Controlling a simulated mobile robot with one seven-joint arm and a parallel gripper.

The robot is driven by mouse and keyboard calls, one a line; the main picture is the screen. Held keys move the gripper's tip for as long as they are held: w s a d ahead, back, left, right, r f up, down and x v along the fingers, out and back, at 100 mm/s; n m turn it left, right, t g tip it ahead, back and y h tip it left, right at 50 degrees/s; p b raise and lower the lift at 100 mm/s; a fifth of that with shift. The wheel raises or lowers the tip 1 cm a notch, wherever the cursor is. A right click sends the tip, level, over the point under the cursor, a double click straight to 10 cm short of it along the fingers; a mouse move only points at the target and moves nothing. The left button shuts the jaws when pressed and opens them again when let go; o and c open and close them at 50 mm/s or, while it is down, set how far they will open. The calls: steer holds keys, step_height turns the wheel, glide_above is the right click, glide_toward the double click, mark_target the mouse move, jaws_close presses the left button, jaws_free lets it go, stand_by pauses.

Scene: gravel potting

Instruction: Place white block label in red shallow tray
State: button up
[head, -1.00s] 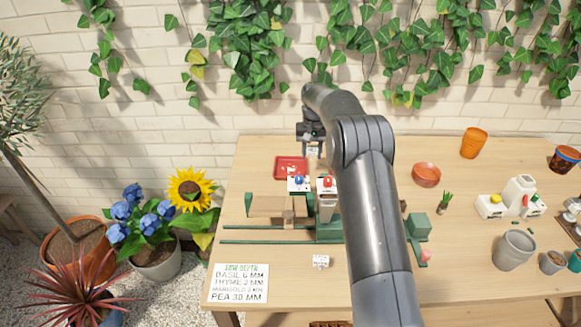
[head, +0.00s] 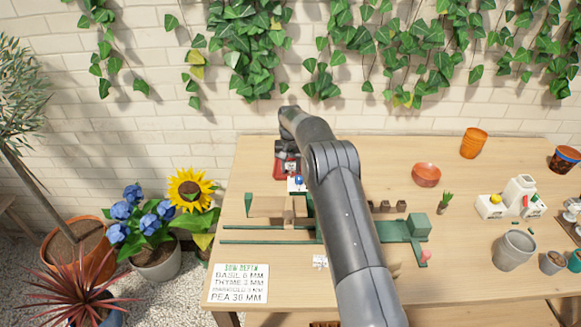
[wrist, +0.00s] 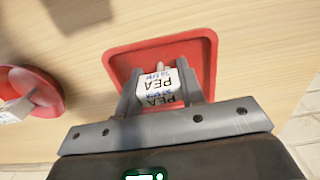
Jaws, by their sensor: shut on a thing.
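My gripper (wrist: 158,97) is shut on a white block label (wrist: 155,86) with PEA and smaller blue writing on it, held between the two fingers in the wrist view. The red shallow tray (wrist: 201,47) lies directly behind the label in that view, so the label is over the tray. I cannot tell whether the label touches the tray floor. In the head view, the red tray (head: 278,163) is mostly hidden by my arm and gripper at the back left of the table.
A white box with a blue top (head: 298,184) stands just in front of the tray. Green rails and a wooden block (head: 265,206) lie nearer. Another white label (head: 320,261) lies near a sowing-depth card (head: 240,283).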

steer(key=shift+f, duration=0.1)
steer(key=o, duration=1)
steer(key=shift+c, duration=0.2)
step_height(320, 180, up, 12)
steer(key=shift+r, duration=0.25)
step_height(320, 180, up, 13)
steer(key=t, duration=0.1)
glide_above(291, 162)
steer(key=s+d, duration=0.4)
steer(key=s, duration=0.3)
steer(key=s+d+r+t, duration=0.1)
steer(key=s+d+r, duration=0.2)
steer(key=s+r, duration=0.35)
steer(key=s+d+r+t, duration=0.1)
steer(key=s+d+r, duration=0.2)
steer(key=s, duration=0.7)
steer(key=s+d+f+t, duration=0.1)
steer(key=s+f, duration=0.1)
steer(key=s, duration=0.7)
steer(key=s+d+f, duration=0.2)
steer(key=s+f, duration=0.1)
steer(key=s, duration=0.7)
steer(key=s+d+f+t, duration=0.1)
steer(key=s+f, duration=0.1)
steer(key=s, duration=0.8)
steer(key=shift+d+f+t, duration=0.15)
steer(key=shift+d+t, duration=0.15)
steer(key=shift+d, duration=0.1)
